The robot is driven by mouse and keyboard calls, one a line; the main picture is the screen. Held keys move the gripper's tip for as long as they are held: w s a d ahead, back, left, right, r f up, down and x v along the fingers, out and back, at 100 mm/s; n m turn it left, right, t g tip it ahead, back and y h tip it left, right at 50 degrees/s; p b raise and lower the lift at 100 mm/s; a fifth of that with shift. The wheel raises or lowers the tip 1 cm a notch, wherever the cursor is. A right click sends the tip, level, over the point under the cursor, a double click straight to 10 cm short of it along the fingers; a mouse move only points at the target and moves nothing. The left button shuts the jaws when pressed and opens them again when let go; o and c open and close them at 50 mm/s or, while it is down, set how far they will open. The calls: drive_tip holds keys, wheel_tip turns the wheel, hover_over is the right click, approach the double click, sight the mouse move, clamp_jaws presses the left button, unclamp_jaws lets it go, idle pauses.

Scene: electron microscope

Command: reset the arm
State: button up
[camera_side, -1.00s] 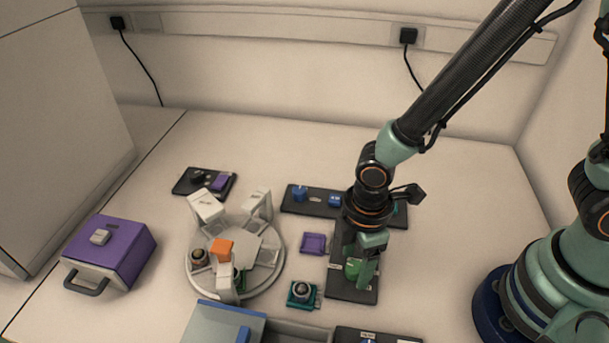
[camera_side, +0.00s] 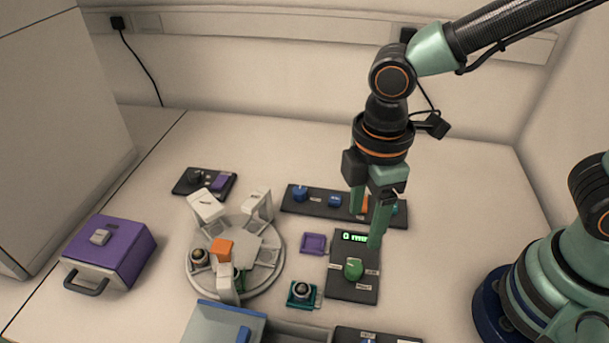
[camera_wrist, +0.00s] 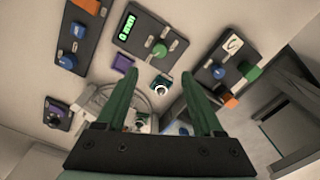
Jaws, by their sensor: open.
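My gripper (camera_side: 366,222) hangs above the dark panel (camera_side: 341,290) with a green knob (camera_side: 353,269) and a lit green display (camera_side: 355,237). Its two green fingers are apart with nothing between them. They do not touch the knob in the side view. In the wrist view my gripper (camera_wrist: 164,82) shows open fingers, with the same green knob (camera_wrist: 159,51) and display (camera_wrist: 127,27) beyond them.
A white round stage (camera_side: 204,284) with upright posts and an orange block (camera_side: 221,249) stands left of centre. A purple box (camera_side: 113,250) is far left. A long dark panel (camera_side: 317,206) lies behind. A small purple tray (camera_side: 313,244) and a teal block (camera_side: 302,294) lie between.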

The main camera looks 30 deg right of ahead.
drive_tip(key=shift+r, duration=0.1)
drive_tip(key=w+d+r+m+t, duration=0.2)
drive_tip(key=d+r+m, duration=0.3)
drive_tip(key=d+m, duration=0.2)
drive_tip(key=w+d+r+m+t, duration=0.2)
drive_tip(key=d+r+m, duration=0.3)
drive_tip(key=d, duration=0.6)
drive_tip(key=shift+w+r+m+t, duration=0.35)
drive_tip(key=shift+m+t, duration=0.45)
drive_tip(key=shift+m, duration=0.4)
